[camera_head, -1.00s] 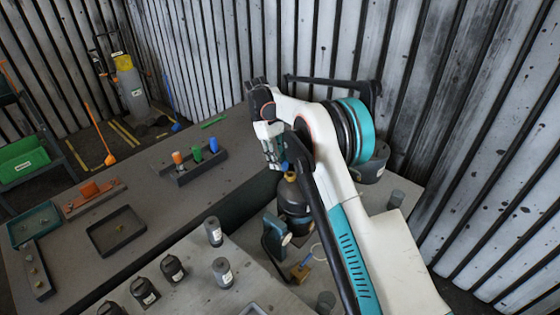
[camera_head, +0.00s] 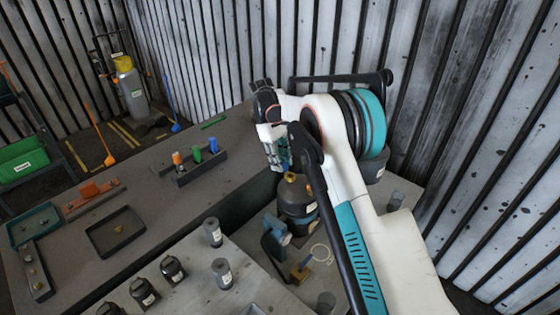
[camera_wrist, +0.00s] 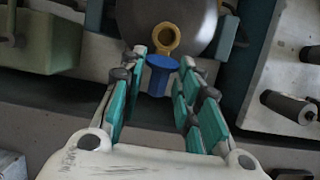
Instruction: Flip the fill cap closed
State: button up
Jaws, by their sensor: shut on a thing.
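A dark rounded tank (camera_head: 297,197) stands below my gripper, with a yellow fill neck (camera_head: 290,177) on top. In the wrist view, the neck shows as a yellow ring (camera_wrist: 167,38) against the grey round body (camera_wrist: 205,22). The blue fill cap (camera_wrist: 160,72) lies just on the near side of the ring, tilted away from the opening.
A blue-grey bracket-like part (camera_head: 275,240) stands beside the tank. Several grey and dark cylinders, one of them here (camera_head: 213,232), stand on the front table. A rack with coloured pegs (camera_head: 197,168) and a dark tray (camera_head: 116,232) lie on the bench. A corrugated wall rises behind my arm.

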aim_at(286, 169)
jog(key=shift+s+d+r+t+y+b, duration=0.15)
jog(key=shift+s+d+t+y+b, duration=0.1)
jog(key=shift+t+y, duration=0.25)
jog(key=shift+s+d+r+t+y+b, duration=0.15)
jog(key=shift+d+t+y, duration=0.05)
jog(key=shift+t+y, duration=0.25)
jog(key=shift+s+d+t+y+b, duration=0.3)
jog(key=shift+t+y+b, duration=0.15)
jog(key=shift+t+y, duration=0.2)
jog(key=shift+s+d+t+y+b, duration=0.25)
jog(key=shift+t+y+b, duration=0.15)
jog(key=shift+t+y, duration=0.2)
jog(key=t+y+b, duration=0.1)
jog(key=s+d+t+y+b, duration=0.1)
jog(key=t+y+b, duration=0.1)
jog(key=b, duration=0.1)
jog(key=shift+s+d+f+t+y, duration=0.2)
jog(key=shift+f+t+y, duration=0.05)
jog(key=shift+t+y, duration=0.05)
jog(key=shift+s+d+t+y+b, duration=0.2)
jog(key=shift+s+t+y+b, duration=0.05)
jog(key=shift+t+y+b, duration=0.55)
jog(key=o, duration=0.7)
jog(key=shift+d, duration=0.1)
